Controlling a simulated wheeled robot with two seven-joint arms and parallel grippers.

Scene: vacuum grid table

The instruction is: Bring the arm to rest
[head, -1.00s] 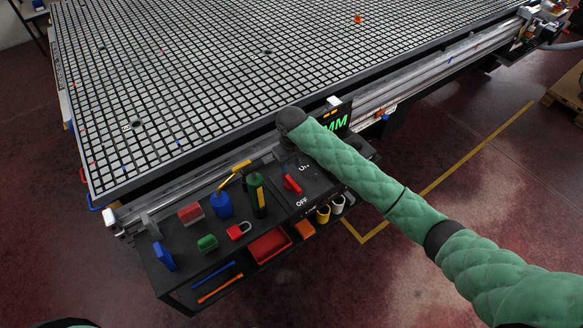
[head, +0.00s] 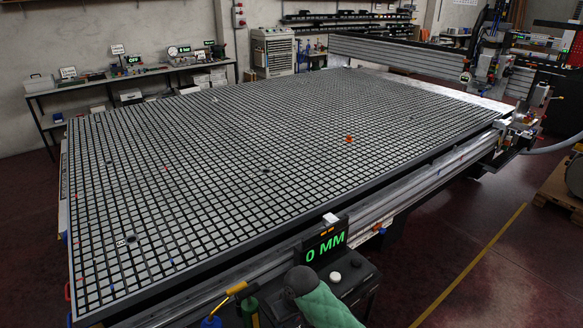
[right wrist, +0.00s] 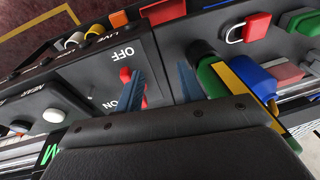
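My right arm (head: 322,306) shows in the head view only as a green padded sleeve with a dark joint at the bottom edge. Its gripper is hidden there. In the right wrist view my right gripper (right wrist: 160,84) has two blue fingers apart with nothing between them. The fingers are over the dark control panel (right wrist: 84,82). A red switch lever (right wrist: 125,75) between the OFF and ON marks is beside the left finger, which partly covers it; I cannot tell if they touch. My left gripper is not in view.
The vacuum grid table (head: 250,185) fills the middle of the head view. A green display (head: 325,244) reads 0 MM. In the wrist view a red padlock (right wrist: 250,27) and a blue bottle (right wrist: 253,78) are right of the fingers.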

